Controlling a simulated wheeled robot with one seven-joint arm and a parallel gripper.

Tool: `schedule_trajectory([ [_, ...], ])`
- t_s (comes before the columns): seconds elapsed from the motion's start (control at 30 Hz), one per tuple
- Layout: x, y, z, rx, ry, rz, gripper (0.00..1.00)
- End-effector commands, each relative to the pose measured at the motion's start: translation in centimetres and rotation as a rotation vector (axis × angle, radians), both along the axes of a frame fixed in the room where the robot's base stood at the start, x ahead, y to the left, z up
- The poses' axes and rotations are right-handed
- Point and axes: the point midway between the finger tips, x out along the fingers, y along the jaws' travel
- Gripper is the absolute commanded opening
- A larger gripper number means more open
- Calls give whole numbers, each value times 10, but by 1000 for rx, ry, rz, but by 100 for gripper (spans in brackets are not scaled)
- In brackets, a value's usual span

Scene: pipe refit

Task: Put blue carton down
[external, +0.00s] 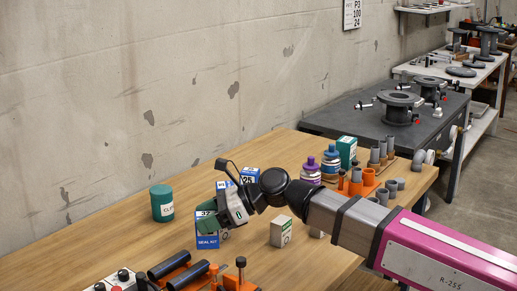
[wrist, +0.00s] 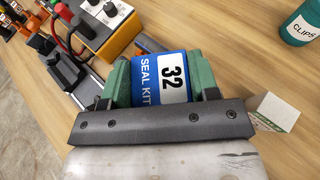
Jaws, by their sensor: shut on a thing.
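The blue carton (external: 207,237), marked "32" and "SEAL KIT", is upright at the wooden bench (external: 120,227). My gripper (external: 207,220) is shut on its upper part from above. In the wrist view the carton (wrist: 160,75) sits between the two green fingers of my gripper (wrist: 160,82). In the external view its lower edge appears at or just above the bench top; I cannot tell whether it touches.
A green clips tin (external: 162,204) stands left of the carton. A white-and-green box (external: 281,231) stands to its right. Other blue boxes (external: 249,175) are behind. Orange clamps and a control box (wrist: 108,25) lie in front. Bench is clear at the left.

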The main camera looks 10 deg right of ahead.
Motion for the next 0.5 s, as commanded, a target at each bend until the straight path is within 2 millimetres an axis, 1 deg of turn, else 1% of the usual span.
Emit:
schedule_trajectory([
  [0.03, 13, 1, -7, -2, 2, -2, 31],
  [0.1, 27, -1, -15, -1, 2, -2, 31],
  [0.23, 48, -4, -28, -1, 3, -1, 31],
  [0.33, 58, -6, -34, -1, 1, 0, 31],
  [0.5, 62, -7, -39, -1, 0, 1, 31],
])
